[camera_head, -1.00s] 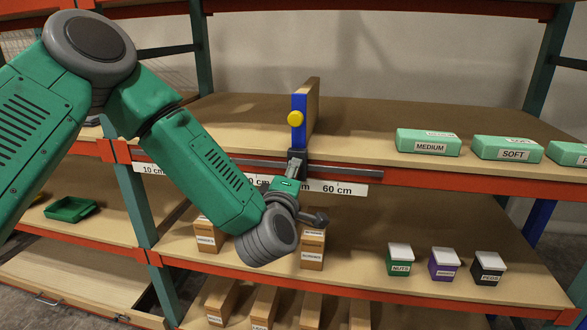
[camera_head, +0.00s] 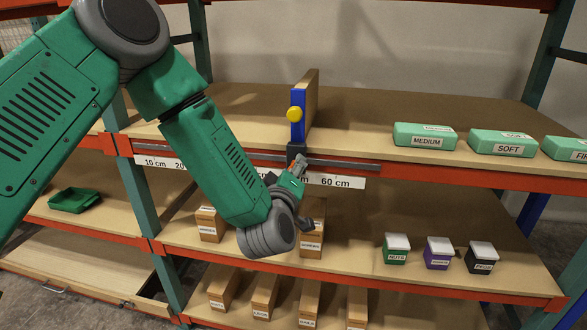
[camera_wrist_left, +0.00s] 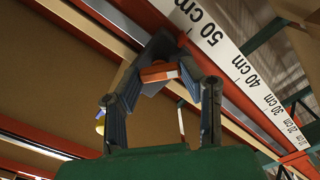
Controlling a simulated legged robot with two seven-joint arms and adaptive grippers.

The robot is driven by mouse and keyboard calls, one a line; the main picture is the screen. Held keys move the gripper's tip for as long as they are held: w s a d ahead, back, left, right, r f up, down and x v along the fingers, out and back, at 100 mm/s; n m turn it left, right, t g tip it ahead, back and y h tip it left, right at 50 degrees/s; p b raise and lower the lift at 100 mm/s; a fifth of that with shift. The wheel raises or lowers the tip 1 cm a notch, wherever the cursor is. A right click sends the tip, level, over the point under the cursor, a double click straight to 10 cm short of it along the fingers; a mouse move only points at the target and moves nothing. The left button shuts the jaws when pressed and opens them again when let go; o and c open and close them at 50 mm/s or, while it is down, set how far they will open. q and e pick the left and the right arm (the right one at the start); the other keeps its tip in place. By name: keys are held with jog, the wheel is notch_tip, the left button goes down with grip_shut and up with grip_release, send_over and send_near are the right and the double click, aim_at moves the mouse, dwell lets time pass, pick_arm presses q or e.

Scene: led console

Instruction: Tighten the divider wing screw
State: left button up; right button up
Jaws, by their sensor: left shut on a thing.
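The divider (camera_head: 311,93) is a tan panel with a blue front edge and a yellow knob (camera_head: 295,114). It stands upright on the upper shelf. Its dark clamp (camera_head: 296,151) sits on the grey rail along the shelf front. My left gripper (camera_head: 299,164) reaches up to the clamp from below. In the left wrist view an orange wing screw (camera_wrist_left: 160,72) lies between the two fingers of my left gripper (camera_wrist_left: 163,80), which is shut on it. In the head view the gripper hides the screw. My right gripper is in neither view.
A white centimetre scale (camera_head: 335,181) runs along the shelf front, close to the gripper. Green boxes (camera_head: 424,136) stand right on the upper shelf. Tan boxes (camera_head: 311,238) and small lidded tubs (camera_head: 397,249) stand on the shelf below.

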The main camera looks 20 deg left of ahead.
pick_arm(q)
jog(key=shift+s+f, duration=0.2)
jog(key=shift+f, duration=0.25)
jog(key=o, duration=1.1)
jog(key=shift+o, duration=0.2)
jog(key=shift+w+r, duration=0.1)
jog(key=shift+r, duration=0.05)
jog(key=shift+r, duration=0.1)
jog(key=v, duration=1.2)
jog(key=shift+a, duration=0.1)
